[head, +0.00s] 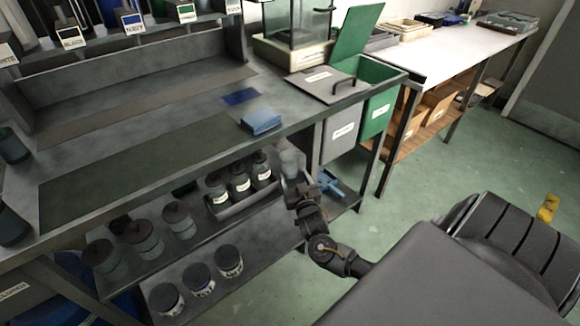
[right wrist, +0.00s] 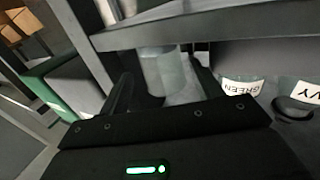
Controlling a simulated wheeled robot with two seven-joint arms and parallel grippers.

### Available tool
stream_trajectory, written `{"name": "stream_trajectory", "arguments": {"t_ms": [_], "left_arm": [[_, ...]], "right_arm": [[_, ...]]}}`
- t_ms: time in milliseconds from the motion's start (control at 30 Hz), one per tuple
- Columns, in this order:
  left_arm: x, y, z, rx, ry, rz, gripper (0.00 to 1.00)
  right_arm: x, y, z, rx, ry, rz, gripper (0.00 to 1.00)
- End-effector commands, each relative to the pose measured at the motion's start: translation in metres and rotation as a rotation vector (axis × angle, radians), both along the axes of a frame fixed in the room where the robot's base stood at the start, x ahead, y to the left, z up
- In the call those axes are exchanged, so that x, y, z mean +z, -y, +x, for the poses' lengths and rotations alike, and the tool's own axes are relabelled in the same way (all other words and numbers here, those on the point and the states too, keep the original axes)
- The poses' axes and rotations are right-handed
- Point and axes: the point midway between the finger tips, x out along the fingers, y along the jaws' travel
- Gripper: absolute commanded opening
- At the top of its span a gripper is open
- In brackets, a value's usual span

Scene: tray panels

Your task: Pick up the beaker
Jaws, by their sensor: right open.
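The beaker (head: 290,162) is a pale, translucent cylinder under the workbench, at the right end of a row of labelled bottles on the middle shelf. It also shows in the right wrist view (right wrist: 163,70), upright below the bench edge. My right gripper (head: 297,182) is open and reaches in under the bench, close in front of the beaker. In the right wrist view the beaker appears between and beyond its dark fingers (right wrist: 168,92). I cannot tell whether they touch it. My left gripper is not in view.
Labelled bottles (head: 240,180) stand in a tray left of the beaker; they also show close in the right wrist view (right wrist: 240,86). The bench top edge (right wrist: 200,27) passes above. A blue object (head: 330,184) lies to the right. Green and grey bins (head: 378,108) hang at the right.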

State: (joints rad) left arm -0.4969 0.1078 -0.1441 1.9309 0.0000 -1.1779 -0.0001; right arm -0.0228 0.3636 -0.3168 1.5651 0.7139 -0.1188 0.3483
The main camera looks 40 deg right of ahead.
Motion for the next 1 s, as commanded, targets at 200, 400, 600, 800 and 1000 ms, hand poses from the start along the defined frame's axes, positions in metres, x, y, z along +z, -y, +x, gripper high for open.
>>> {"name": "stream_trajectory", "arguments": {"t_ms": [200, 400, 600, 800, 1000], "left_arm": [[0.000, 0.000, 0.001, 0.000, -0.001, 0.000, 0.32], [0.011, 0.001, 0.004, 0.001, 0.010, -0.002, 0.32], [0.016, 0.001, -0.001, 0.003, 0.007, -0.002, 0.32], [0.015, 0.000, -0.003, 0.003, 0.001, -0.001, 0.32], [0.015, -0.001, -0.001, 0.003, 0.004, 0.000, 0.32]], "right_arm": [[0.000, 0.007, 0.017, 0.000, 0.001, -0.004, 0.65], [-0.001, 0.019, 0.042, 0.000, -0.002, -0.001, 0.65], [-0.001, 0.021, 0.049, 0.001, -0.003, -0.001, 0.65], [-0.001, 0.021, 0.049, 0.001, -0.002, 0.000, 0.57], [0.000, 0.021, 0.049, 0.001, -0.001, -0.001, 0.36]]}}
